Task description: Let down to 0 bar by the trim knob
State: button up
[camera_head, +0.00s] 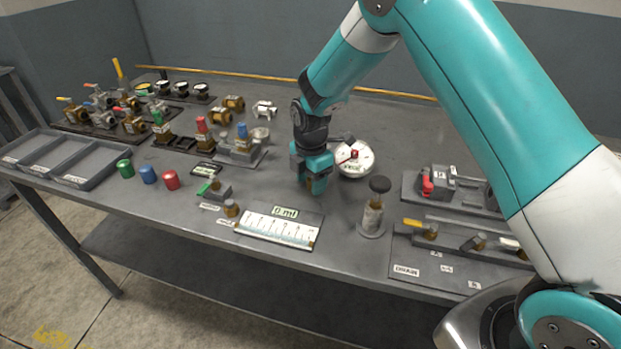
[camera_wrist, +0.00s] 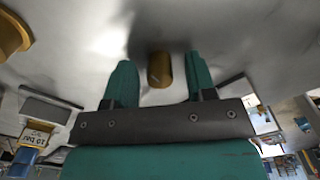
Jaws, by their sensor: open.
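My gripper (camera_head: 314,188) points down over the middle of the bench, just left of a round white dial gauge (camera_head: 356,166) with a red part at its hub. In the wrist view my gripper (camera_wrist: 160,82) is open, with its two teal fingers spread. A small brass knob (camera_wrist: 160,70) shows in the gap between them, with space on both sides. I cannot tell how deep it sits between the fingers. In the head view the gripper hides this knob. I cannot read the pressure on the gauge, and no label shows whether this brass piece is the trim knob.
A hand pump-like post with a dark knob (camera_head: 380,185) stands right of the gripper. Valve plates (camera_head: 425,272) are at right, coloured caps (camera_head: 148,174), grey tray (camera_head: 20,166) and fittings at left.

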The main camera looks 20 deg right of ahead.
jog(key=shift+c, duration=0.5)
jog(key=c, duration=0.8)
jog(key=shift+c, duration=0.2)
